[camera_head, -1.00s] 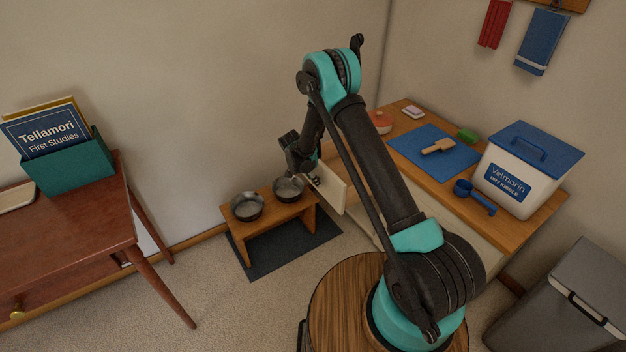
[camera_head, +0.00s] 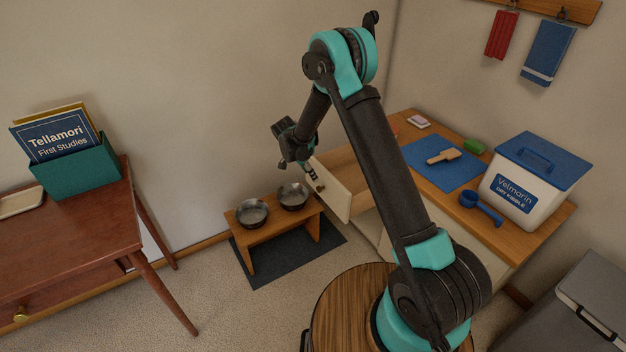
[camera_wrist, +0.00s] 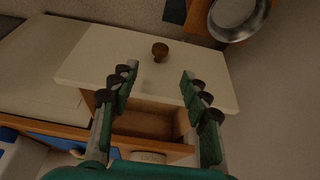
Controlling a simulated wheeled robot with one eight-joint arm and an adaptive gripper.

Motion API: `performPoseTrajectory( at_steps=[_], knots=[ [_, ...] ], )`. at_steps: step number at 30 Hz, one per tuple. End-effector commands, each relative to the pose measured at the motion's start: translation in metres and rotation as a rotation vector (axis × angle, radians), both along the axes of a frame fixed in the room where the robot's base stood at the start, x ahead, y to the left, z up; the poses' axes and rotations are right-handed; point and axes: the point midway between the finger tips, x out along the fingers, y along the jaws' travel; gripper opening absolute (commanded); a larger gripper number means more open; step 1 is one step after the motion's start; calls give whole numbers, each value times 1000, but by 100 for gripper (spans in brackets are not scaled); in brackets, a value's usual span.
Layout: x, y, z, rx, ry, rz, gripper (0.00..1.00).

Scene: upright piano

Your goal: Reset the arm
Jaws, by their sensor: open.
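My gripper (camera_head: 296,165) hangs in the air over the open drawer's front, apart from it, with nothing between its fingers. In the wrist view my gripper (camera_wrist: 160,76) has its two green and dark fingers spread wide. The cream drawer front (camera_head: 333,196) stands pulled out from the wooden-topped cabinet, with a small brown knob (camera_head: 320,188). The wrist view shows the knob (camera_wrist: 160,52) beyond the fingertips and the brown drawer interior (camera_wrist: 150,122) between the fingers. My arm is bent and hides part of the cabinet.
Two metal bowls (camera_head: 252,213) sit on a low wooden stand (camera_head: 276,227) below my gripper. A kibble bin (camera_head: 524,190), a blue scoop (camera_head: 478,204) and a blue mat (camera_head: 436,178) lie on the cabinet top. A red-brown desk (camera_head: 70,235) is at left. A grey bin (camera_head: 570,300) stands at right.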

Motion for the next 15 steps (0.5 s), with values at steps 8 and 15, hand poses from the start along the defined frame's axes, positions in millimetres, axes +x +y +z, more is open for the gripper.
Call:
performPoseTrajectory(
  at_steps=[8, 15],
  knots=[
    [-3, 4, 10, 0, 0, 0, 47],
    [-2, 3, 10, 0, 0, 0, 47]
  ],
)
